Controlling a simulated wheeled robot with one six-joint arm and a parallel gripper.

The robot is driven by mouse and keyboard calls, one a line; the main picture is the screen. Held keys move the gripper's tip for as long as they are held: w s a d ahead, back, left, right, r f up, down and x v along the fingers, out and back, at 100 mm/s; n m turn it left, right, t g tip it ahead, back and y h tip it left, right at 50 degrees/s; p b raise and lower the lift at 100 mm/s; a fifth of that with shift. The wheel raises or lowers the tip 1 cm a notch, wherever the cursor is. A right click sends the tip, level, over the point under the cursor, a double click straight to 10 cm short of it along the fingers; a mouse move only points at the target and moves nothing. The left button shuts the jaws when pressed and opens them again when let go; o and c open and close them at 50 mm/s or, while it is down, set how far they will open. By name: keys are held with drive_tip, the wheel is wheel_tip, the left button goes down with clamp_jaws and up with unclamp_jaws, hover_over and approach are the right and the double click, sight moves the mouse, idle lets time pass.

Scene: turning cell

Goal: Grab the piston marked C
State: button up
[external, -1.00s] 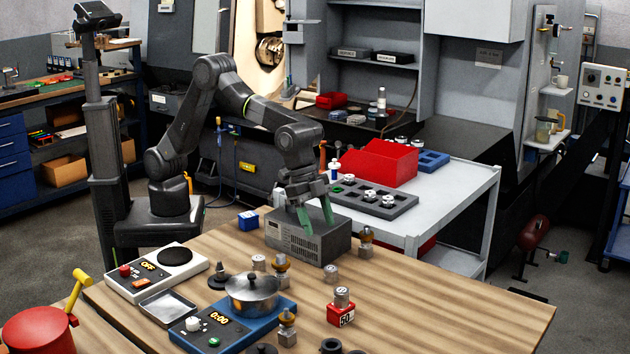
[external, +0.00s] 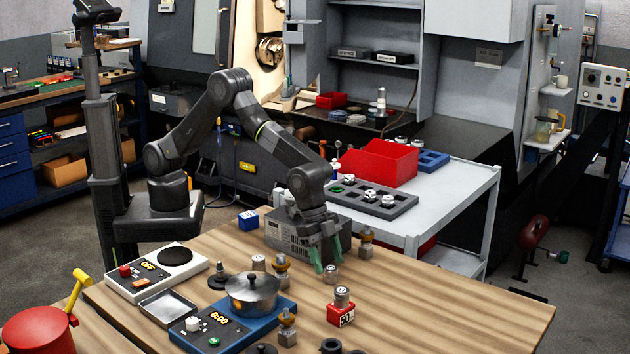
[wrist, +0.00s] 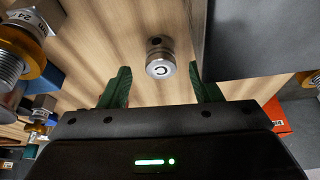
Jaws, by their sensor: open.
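A small silver piston with a dark C-like letter on its top (wrist: 160,62) stands upright on the wooden table in the wrist view. It is just beyond and between the tips of my gripper (wrist: 160,83), with clear wood on both sides. My gripper is open and empty, its green fingers spread apart. In the external view my gripper (external: 328,262) points down in front of the grey instrument box, right above the piston (external: 331,275), which is partly covered by the fingers. I see no contact between the fingers and the piston.
The grey instrument box (external: 290,232) stands close behind my gripper. A brass-collared fitting (external: 365,243) is to its right, and a piston on a red 50 block (external: 341,308) is nearer the front. A pot (external: 251,292) on a blue scale is to the left. The table's right side is clear.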

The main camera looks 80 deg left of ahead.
sight(331, 275)
drive_tip(key=shift+p+x, duration=0.3)
drive_tip(key=shift+x, duration=1.2)
drive_tip(key=shift+w, duration=0.1)
drive_tip(key=shift+r, duration=0.1)
drive_tip(key=c, duration=1.1)
